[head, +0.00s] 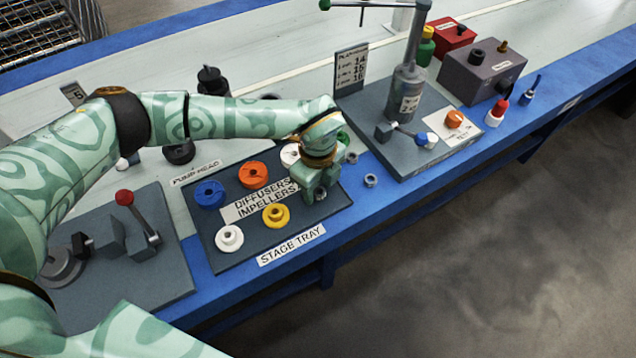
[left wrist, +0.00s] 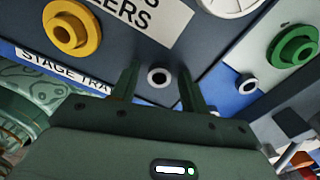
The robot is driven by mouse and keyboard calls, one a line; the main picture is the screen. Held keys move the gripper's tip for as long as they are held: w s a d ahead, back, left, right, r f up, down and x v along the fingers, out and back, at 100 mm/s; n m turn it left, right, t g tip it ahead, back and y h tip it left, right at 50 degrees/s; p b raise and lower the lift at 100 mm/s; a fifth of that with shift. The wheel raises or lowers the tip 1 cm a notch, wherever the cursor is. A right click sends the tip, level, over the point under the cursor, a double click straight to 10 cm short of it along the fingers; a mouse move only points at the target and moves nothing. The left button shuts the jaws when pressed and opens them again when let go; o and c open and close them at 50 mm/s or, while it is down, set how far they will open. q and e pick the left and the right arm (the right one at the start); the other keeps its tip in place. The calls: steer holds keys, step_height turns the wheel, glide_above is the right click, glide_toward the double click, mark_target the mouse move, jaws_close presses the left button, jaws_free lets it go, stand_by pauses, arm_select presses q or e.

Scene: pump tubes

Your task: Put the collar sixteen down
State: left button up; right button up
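A small grey ring collar (left wrist: 158,77) sits between the fingertips of my left gripper (left wrist: 158,85) in the left wrist view, over the dark stage tray. The fingers stand apart with a gap on each side of it; I cannot tell whether it rests on the tray. In the head view my left gripper (head: 318,192) points down at the tray's right end and hides most of that spot. Another grey collar (head: 371,180) lies on the blue table edge, and a further small grey one (head: 351,157) sits above it. No number is readable on any collar. My right gripper is out of view.
The stage tray (head: 221,262) holds blue, orange, yellow and white wheels; a green one (left wrist: 294,45) is at its right. A grey press plate (head: 400,172) with a post and a placard (head: 351,66) stands right. A red-knobbed lever (head: 124,197) is at left.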

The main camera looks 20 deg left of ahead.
arm_select(q)
step_height(320, 180, up, 12)
steer(key=p, duration=0.6)
steer(key=shift+r, duration=0.15)
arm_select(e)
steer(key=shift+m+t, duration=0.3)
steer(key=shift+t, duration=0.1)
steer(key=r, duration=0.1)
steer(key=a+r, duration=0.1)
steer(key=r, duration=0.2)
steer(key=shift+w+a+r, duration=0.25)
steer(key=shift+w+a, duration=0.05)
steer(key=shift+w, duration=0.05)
